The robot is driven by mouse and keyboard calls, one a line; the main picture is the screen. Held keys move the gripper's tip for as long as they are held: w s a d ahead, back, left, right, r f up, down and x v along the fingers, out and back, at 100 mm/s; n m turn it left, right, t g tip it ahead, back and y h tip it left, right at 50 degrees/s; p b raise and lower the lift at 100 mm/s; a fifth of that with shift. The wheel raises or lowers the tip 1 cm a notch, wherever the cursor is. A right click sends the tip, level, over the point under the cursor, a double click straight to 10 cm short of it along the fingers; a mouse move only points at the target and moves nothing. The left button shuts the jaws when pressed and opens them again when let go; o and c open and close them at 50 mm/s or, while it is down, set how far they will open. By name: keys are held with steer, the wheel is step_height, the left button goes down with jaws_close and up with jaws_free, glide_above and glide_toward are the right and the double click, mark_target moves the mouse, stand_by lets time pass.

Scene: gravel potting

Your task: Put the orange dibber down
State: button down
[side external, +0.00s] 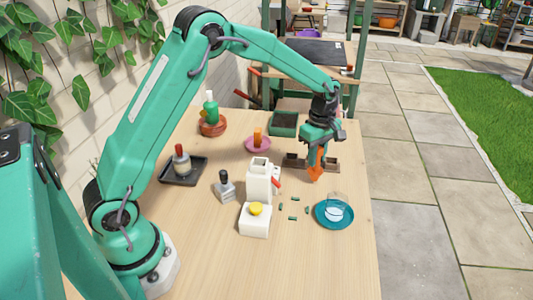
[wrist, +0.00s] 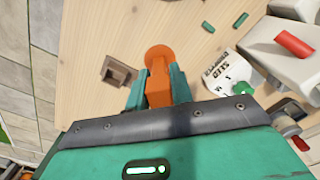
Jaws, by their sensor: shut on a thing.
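My gripper (side external: 318,148) is shut on the orange dibber (side external: 316,170), pointing down over the right part of the table. In the wrist view the dibber (wrist: 158,85) sits between my two fingers (wrist: 157,88), with its round orange end beyond them. The dibber looks about upright. I cannot tell whether its lower end touches the table. A brown wooden holder (side external: 330,164) stands right beside and behind it. In the wrist view a square brown piece with a hollow (wrist: 118,73) lies left of the dibber, apart from it.
A teal saucer (side external: 322,221) with a clear glass stands in front, near several small green pieces (side external: 294,218).

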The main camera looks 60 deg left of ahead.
steer(key=shift+f, duration=0.75)
steer(key=shift+f, duration=0.15)
steer(key=c, duration=1.2)
jaws_free()
steer(key=shift+c, duration=0.2)
step_height(320, 180, up, 12)
steer(key=shift+f, duration=0.1)
steer(key=shift+r, duration=0.3)
